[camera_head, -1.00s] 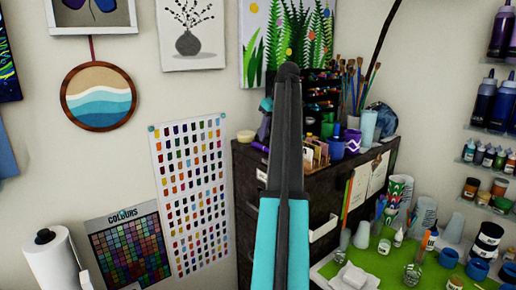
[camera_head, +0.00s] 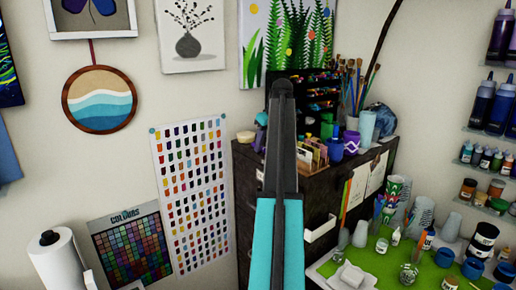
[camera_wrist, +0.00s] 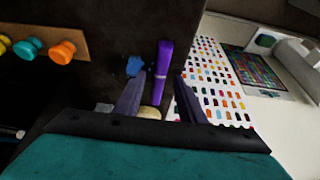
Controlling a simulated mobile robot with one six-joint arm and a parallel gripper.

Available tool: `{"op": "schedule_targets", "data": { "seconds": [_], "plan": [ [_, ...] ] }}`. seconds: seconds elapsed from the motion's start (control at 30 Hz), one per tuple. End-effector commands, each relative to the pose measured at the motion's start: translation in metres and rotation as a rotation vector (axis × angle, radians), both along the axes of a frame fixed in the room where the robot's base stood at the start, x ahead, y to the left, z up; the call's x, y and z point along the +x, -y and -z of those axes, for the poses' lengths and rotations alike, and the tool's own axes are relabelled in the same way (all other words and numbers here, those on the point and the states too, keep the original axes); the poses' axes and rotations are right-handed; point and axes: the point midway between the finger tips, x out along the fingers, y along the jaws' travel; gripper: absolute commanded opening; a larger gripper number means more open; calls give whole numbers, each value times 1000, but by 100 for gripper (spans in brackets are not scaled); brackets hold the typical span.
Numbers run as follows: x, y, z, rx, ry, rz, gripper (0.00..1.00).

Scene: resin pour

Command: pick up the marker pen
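The purple marker pen (camera_wrist: 161,70) shows in the wrist view on the dark top of the cabinet, close to its edge. Its near end lies between my two fingers in the picture. My gripper (camera_wrist: 158,84) is open, with a dark finger on each side of the pen and a gap to each. I cannot tell whether the fingertips are down at the pen's height. In the head view, my arm hides the pen and most of my gripper above the cabinet (camera_head: 262,205).
A small blue object (camera_wrist: 134,66) lies just left of the pen. A pale round object (camera_wrist: 151,112) shows between the fingers. A wooden strip (camera_wrist: 75,22) with coloured knobs is at upper left. A purple cup (camera_head: 351,143) and brushes stand at the cabinet's right.

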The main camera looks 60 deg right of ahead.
Motion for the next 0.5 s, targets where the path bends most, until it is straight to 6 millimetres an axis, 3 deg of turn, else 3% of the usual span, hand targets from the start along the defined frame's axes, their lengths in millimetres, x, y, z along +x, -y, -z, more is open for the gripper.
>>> {"op": "schedule_targets", "data": {
  "seconds": [0.43,0.5],
  "plan": [
    [0,0,0,0,0,-1,36],
    [0,0,0,0,0,-1,24]
  ]
}}
